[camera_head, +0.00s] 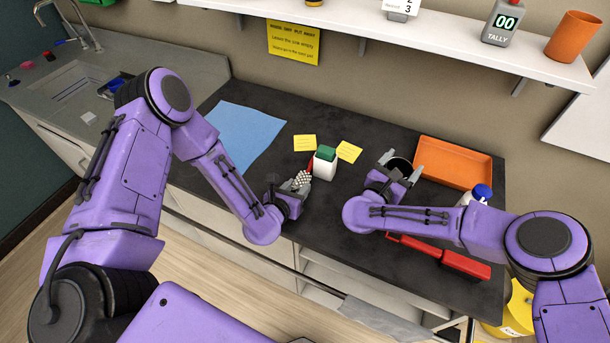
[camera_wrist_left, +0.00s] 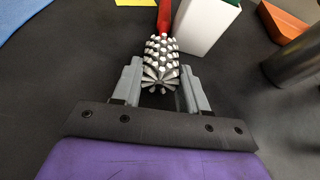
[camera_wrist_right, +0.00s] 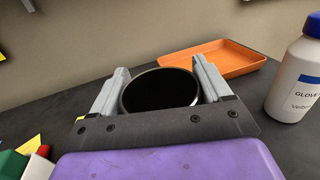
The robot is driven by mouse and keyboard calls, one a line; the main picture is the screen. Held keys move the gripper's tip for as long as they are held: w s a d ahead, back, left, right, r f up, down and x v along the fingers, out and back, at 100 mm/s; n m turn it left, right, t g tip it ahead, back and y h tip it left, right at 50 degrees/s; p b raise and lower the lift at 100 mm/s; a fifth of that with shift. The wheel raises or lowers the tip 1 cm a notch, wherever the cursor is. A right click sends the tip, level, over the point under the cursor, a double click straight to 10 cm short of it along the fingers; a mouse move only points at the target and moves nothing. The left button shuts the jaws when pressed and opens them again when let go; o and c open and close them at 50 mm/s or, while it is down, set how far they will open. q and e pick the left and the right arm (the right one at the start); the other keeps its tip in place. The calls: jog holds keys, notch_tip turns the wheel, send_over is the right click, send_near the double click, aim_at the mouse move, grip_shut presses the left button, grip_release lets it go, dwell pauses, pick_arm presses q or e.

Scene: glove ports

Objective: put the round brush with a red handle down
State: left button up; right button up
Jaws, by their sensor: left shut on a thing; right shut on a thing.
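The round brush (camera_wrist_left: 161,60) has a grey-white bristled head and a red handle (camera_wrist_left: 164,17). In the left wrist view its head lies between the fingers of my left gripper (camera_wrist_left: 158,88), which is shut on it. In the head view the brush head (camera_head: 301,180) shows at the left gripper (camera_head: 286,190), low over the dark counter; I cannot tell whether it touches. The red handle points away, beside a white box. My right gripper (camera_wrist_right: 160,90) is shut on a dark round cup (camera_wrist_right: 160,92), open end showing. In the head view the right gripper (camera_head: 402,168) is left of the orange tray.
The white box with a green top (camera_head: 325,163) stands close to the brush. An orange tray (camera_head: 440,147), a blue-capped white bottle (camera_wrist_right: 297,75) and a long red-handled item (camera_head: 445,257) are on the right.

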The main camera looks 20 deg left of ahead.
pick_arm(q)
notch_tip(320, 180, up, 17)
jog(key=s+a+f+m+g+h, duration=0.1)
jog(key=s+a+f+m+h, duration=0.35)
jog(key=s+a+f, duration=0.35)
jog(key=m+g+h, duration=0.3)
jog(key=m+h, duration=0.2)
send_near(306, 239)
jog(key=shift+n, duration=0.25)
jog(key=w+d, duration=0.1)
jog(key=d, duration=0.1)
jog(key=w+d, duration=0.4)
jog(key=d, duration=0.1)
jog(key=shift+d+f, duration=0.1)
jog(key=shift+f, duration=0.1)
jog(key=shift+w, duration=0.1)
